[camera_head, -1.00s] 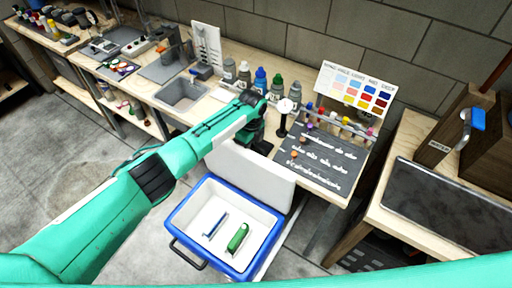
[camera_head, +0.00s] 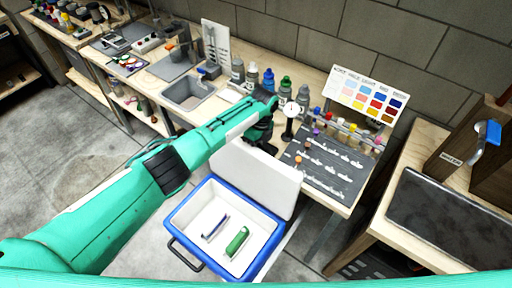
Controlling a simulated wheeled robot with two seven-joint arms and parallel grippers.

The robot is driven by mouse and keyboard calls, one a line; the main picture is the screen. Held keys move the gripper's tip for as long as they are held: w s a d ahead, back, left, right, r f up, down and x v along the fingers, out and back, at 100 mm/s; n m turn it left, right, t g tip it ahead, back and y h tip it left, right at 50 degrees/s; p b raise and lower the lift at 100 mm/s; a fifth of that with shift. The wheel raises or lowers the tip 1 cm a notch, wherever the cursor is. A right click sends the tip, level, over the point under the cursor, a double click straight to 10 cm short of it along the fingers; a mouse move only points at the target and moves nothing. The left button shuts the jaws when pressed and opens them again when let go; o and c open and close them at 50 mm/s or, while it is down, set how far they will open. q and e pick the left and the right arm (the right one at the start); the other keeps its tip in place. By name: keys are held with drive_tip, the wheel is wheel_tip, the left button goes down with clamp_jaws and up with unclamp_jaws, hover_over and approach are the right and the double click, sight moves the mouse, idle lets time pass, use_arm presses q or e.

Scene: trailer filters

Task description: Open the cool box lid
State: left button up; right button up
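The cool box (camera_head: 187,213) is blue with a white inside and stands on the floor in front of the workbench. Its white lid (camera_head: 262,181) stands raised and leans back at the box's far side, so the box is open. Inside lie a green item (camera_head: 237,241) and a blue-and-white item (camera_head: 215,228). My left arm reaches across from the left, and my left gripper (camera_head: 266,138) is just beyond the lid's top edge. Its fingers are dark and small, partly hidden, and I cannot tell whether they touch the lid. My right gripper is not in view.
A second bench with a dark slab (camera_head: 450,220) is at right. The floor at left is clear.

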use_arm(q)
drive_tip(key=b+v, duration=0.3)
drive_tip(key=v, duration=1)
drive_tip(key=shift+r, duration=0.4)
drive_tip(key=shift+s+f, duration=0.1)
